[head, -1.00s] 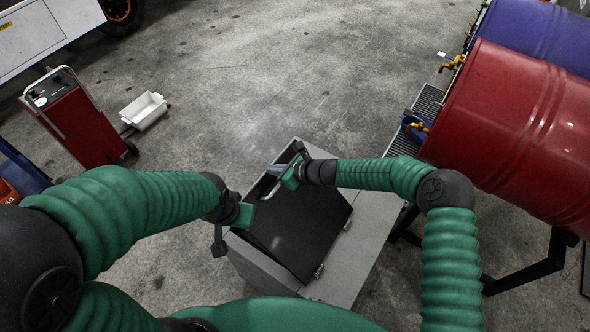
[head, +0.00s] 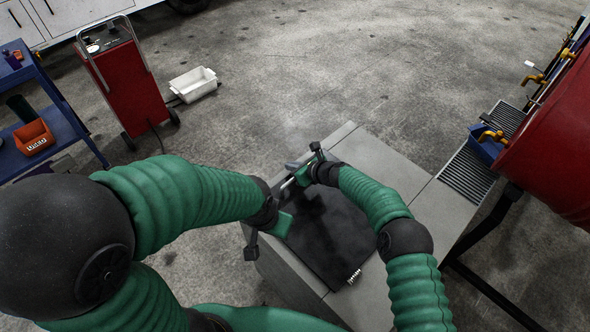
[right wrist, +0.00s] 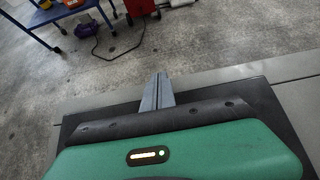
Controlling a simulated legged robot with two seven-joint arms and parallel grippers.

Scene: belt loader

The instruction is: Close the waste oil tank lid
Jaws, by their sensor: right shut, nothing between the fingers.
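The waste oil tank (head: 425,210) is a grey box below me in the head view. Its dark lid panel (head: 325,240) lies about level over the top, with a hinge at its lower right corner. Whether it sits fully flush cannot be told. My right gripper (head: 289,181) is shut and empty above the lid's far edge; the right wrist view shows its closed fingers (right wrist: 156,92) with the dark panel (right wrist: 262,98) beneath. My left gripper (head: 268,232) is by the lid's left edge; its fingers are too unclear to tell open from shut.
A red wheeled machine (head: 118,80) and a white tub (head: 193,84) stand on the floor at upper left. A blue cart (head: 62,97) is at left. A red drum (head: 555,140) and a grating (head: 470,174) are at right. The floor beyond the tank is clear.

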